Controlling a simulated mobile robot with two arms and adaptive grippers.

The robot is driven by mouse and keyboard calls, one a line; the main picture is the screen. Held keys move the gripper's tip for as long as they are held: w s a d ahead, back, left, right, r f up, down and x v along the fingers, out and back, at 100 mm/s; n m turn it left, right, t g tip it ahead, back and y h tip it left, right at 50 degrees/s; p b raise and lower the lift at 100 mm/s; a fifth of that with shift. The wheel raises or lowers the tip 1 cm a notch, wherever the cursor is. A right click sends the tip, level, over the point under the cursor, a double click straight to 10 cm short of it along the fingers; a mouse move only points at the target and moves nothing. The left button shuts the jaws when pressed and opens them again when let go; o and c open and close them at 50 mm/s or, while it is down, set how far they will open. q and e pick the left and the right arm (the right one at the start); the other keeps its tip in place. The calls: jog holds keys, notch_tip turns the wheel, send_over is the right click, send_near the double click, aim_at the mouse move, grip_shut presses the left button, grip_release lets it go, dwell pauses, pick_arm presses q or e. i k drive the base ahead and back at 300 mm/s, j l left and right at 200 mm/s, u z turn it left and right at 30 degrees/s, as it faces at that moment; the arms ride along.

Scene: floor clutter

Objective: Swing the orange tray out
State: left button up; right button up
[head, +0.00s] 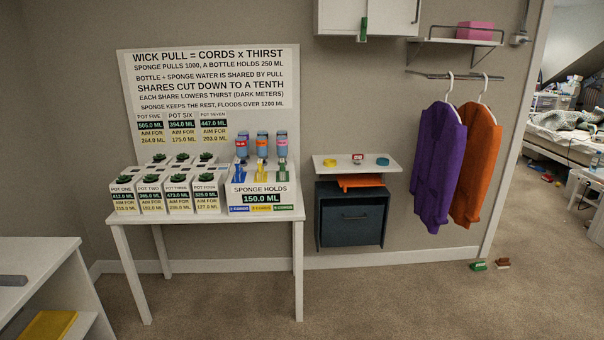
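The orange tray (360,182) shows as a thin orange strip under a small white wall shelf (335,162) and just above a dark blue-grey box (350,216). Its front edge is visible; most of it is hidden beneath the shelf. I cannot tell how it is mounted or how far it sticks out. Neither of my grippers is in view.
A white table (218,216) with pots and bottles stands left of the shelf. Purple (437,165) and orange (476,165) garments hang to the right. Carpet (385,290) in front is mostly clear.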

aim_at(357, 180)
jog(key=i, duration=0.7)
jog(key=i+u, duration=0.1)
jog(key=i, duration=0.6)
jog(key=i+l+u, duration=0.1)
jog(key=i, duration=0.6)
